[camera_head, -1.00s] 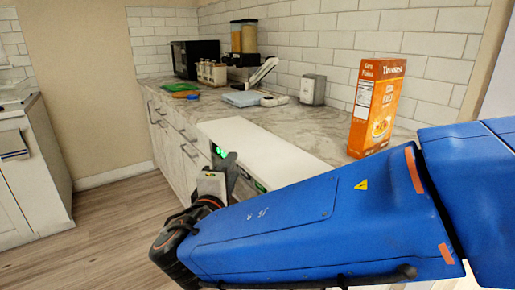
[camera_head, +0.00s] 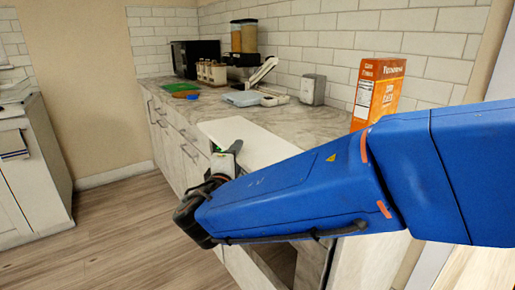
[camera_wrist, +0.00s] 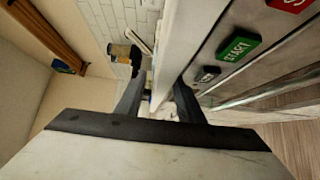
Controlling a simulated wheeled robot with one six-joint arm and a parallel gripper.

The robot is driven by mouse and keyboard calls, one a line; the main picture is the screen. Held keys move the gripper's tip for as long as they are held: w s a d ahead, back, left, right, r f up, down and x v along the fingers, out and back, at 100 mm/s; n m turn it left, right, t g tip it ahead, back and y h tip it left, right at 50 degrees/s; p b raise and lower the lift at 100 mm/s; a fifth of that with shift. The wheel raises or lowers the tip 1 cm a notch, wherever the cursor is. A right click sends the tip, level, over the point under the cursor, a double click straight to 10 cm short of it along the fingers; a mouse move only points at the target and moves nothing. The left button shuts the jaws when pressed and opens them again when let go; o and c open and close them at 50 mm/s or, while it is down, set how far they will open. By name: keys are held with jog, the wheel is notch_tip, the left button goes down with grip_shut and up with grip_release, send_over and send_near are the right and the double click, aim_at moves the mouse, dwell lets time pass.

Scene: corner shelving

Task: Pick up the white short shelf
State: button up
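The white short shelf (camera_head: 252,138) is a flat white board lying along the front of the marble counter, its near right part hidden behind my blue arm. My gripper (camera_head: 230,152) is at its front edge, near the left end. In the wrist view, the shelf's pale edge (camera_wrist: 182,40) runs between the two dark fingers of my gripper (camera_wrist: 158,98). The fingers are apart, one on each side of the edge, with a gap seen on the left. Contact on the right side cannot be told.
An orange cereal box (camera_head: 377,92) stands on the counter (camera_head: 330,118) to the right. A green START button (camera_wrist: 238,46) and a red button (camera_wrist: 288,3) show beside the shelf in the wrist view. Jars, a dark appliance (camera_head: 193,58) and other items stand farther back. The floor at left is clear.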

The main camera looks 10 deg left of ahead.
jog(key=shift+c, duration=0.3)
grip_shut()
dwell(1.1)
